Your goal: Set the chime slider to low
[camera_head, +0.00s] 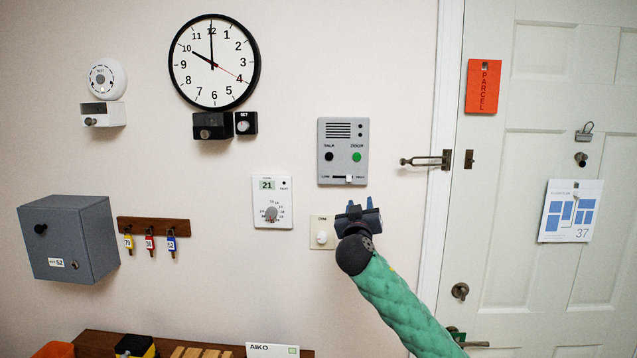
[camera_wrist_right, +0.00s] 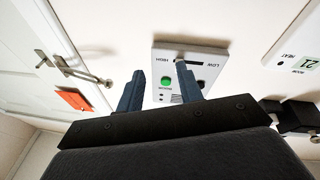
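The grey door intercom panel (camera_head: 343,135) hangs on the wall, with a speaker grille, a black talk button and a green door button (camera_head: 357,157). Its chime slider has a white knob (camera_head: 349,179) at the lower edge, right of the middle and away from the LOW end at the left. My right gripper (camera_head: 359,204) is just below the panel. In the right wrist view, the panel (camera_wrist_right: 213,48) appears upside down, with LOW at the right. My left gripper is out of view.
A thermostat (camera_head: 259,207) is left of the panel, and a light switch plate (camera_head: 318,241) is below, partly behind my right gripper. The door frame (camera_head: 437,140) and a door latch (camera_head: 426,161) are to the right.

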